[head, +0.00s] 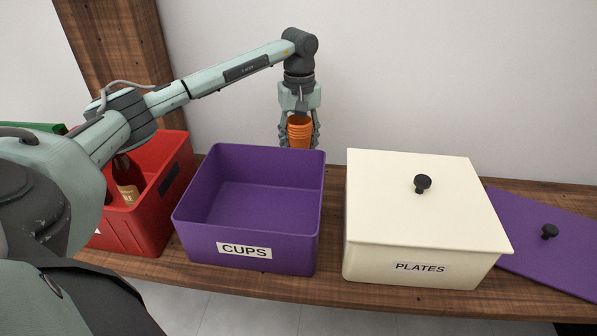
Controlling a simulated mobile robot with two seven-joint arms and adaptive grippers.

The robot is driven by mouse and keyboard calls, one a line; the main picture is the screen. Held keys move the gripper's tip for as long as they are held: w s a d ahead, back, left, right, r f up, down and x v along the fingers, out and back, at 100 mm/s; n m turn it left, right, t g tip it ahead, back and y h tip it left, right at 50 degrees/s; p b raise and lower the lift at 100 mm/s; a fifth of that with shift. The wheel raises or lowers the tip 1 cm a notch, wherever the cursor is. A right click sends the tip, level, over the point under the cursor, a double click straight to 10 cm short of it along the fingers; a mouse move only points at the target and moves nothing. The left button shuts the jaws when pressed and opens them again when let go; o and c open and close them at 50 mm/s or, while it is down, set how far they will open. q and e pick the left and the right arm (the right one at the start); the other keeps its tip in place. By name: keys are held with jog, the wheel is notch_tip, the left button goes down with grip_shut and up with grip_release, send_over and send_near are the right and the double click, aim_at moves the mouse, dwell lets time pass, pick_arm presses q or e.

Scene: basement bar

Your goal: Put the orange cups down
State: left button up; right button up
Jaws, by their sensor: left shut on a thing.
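The orange cups (299,131) show as a nested stack between the fingers of my left gripper (299,132). The gripper is shut on them and points down. It is beyond the back rim of the purple box labelled CUPS (245,234), near the wall. The box is open and looks empty inside. Its back wall hides the bottom of the cups, so I cannot tell whether they touch the counter. My right gripper is not in view.
A cream box labelled PLATES (395,258) with its lid on stands right of the purple box. A purple lid with a black knob (540,255) lies at the far right. A red crate with bottles (178,181) stands at the left. A wooden post (115,45) rises behind.

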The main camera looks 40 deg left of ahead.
pick_arm(q)
jog(key=shift+f+b, duration=0.75)
jog(key=shift+f, duration=2.9)
jog(key=o, duration=1.3)
jog(key=shift+c, duration=0.2)
